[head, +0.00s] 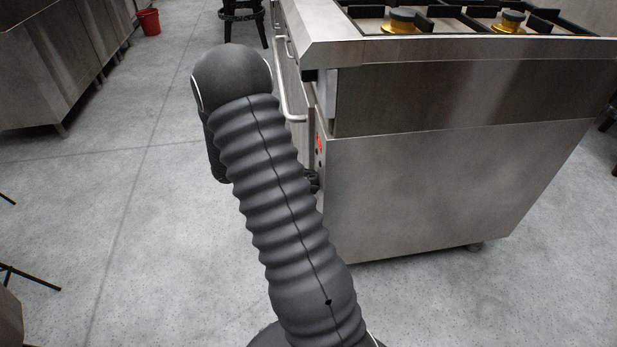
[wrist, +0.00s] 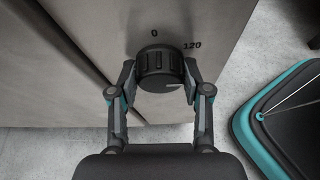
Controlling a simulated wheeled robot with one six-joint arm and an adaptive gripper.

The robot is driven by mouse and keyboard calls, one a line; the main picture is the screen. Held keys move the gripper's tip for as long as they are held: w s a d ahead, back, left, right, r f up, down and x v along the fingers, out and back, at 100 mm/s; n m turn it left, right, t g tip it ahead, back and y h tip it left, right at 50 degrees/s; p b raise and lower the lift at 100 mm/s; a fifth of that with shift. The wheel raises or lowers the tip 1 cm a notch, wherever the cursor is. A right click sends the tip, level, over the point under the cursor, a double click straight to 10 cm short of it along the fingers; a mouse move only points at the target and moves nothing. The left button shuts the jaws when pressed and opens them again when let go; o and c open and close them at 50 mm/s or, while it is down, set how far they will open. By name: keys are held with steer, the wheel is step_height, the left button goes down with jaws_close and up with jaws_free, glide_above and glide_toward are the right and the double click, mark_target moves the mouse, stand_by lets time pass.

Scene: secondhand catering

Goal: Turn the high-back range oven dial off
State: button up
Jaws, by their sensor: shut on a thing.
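The black oven dial (wrist: 160,62) sits on the steel front panel in the wrist view. A "0" is printed above it and "120" to its upper right. A short pale mark shows on the dial's lower right side, away from the "0". My gripper (wrist: 160,74) has one finger on each side of the dial and is shut on it. In the head view the steel range (head: 455,185) stands right of my arm. My arm hides most of the range's front there, and the dial and fingertips cannot be made out clearly.
Burners with black grates (head: 403,20) top the range. A door handle (head: 289,90) runs along its front. A black stool (head: 242,18) and a red bucket (head: 149,21) stand farther back. Open floor (head: 120,200) spreads left.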

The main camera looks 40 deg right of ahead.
steer(key=n+g+y, duration=0.1)
steer(key=n+g, duration=0.1)
steer(key=n, duration=0.1)
steer(key=shift+f, duration=0.15)
steer(key=n+g, duration=0.2)
steer(key=n, duration=0.1)
steer(key=shift+f+y, duration=0.1)
steer(key=shift+y, duration=0.3)
steer(key=n+g, duration=0.2)
steer(key=n, duration=0.1)
steer(key=shift+d+n, duration=0.1)
steer(key=shift+n, duration=0.2)
steer(key=n+g, duration=0.1)
steer(key=n, duration=0.3)
steer(key=shift+f+g+h, duration=0.1)
steer(key=shift+g+h, duration=0.2)
steer(key=shift+g, duration=0.1)
steer(key=shift+w+n, duration=0.1)
steer(key=shift+n, duration=0.2)
steer(key=o, duration=1.2)
steer(key=shift+d, duration=0.1)
steer(key=shift+c, duration=0.2)
